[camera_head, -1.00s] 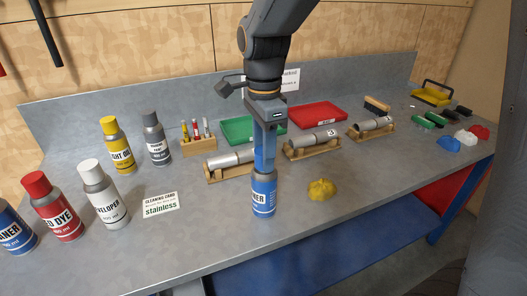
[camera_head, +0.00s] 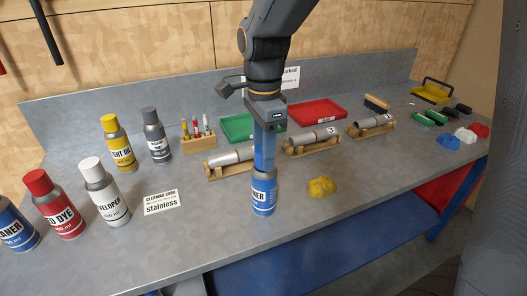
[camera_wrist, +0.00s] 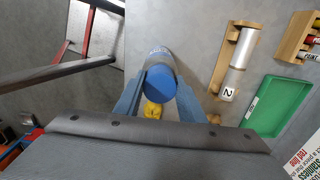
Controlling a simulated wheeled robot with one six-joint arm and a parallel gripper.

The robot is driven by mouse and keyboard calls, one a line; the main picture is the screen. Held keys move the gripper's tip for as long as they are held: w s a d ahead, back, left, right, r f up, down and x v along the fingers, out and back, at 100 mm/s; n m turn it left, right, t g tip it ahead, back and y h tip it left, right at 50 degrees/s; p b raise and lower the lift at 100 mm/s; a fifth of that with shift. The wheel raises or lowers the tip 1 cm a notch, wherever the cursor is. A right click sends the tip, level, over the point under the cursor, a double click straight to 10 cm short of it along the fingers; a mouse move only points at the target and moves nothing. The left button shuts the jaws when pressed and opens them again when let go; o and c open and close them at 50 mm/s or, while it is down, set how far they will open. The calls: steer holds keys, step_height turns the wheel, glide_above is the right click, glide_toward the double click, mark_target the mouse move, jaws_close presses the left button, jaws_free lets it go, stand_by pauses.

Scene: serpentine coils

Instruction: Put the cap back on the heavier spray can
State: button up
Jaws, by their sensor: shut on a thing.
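My gripper (camera_head: 264,172) points down near the front of the bench, its blue fingers shut on a blue-and-white spray can labelled cleaner (camera_head: 264,197). In the wrist view a round blue cap top (camera_wrist: 161,82) sits between the fingers, with the can's lettered side (camera_wrist: 157,52) beyond it. I cannot tell whether the cap is fully seated, or whether the can touches the bench. A second blue cleaner can (camera_head: 14,230) is cut off at the left edge. A red dye can (camera_head: 58,208), a developer can (camera_head: 108,200), a yellow-capped can (camera_head: 118,150) and a grey-capped can (camera_head: 155,140) stand at left.
A yellow rag (camera_head: 322,187) lies right of the held can. A cleaning card (camera_head: 160,202) lies left of it. Metal cylinders in wooden cradles (camera_head: 312,148), a green tray (camera_head: 238,128) and a red tray (camera_head: 318,112) stand behind. Bench between card and can is clear.

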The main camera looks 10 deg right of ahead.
steer(key=shift+p, duration=0.3)
stand_by(0.5)
steer(key=o, duration=1.6)
step_height(320, 180, up, 8)
steer(key=p, duration=0.7)
steer(key=shift+f, duration=0.25)
jaws_close()
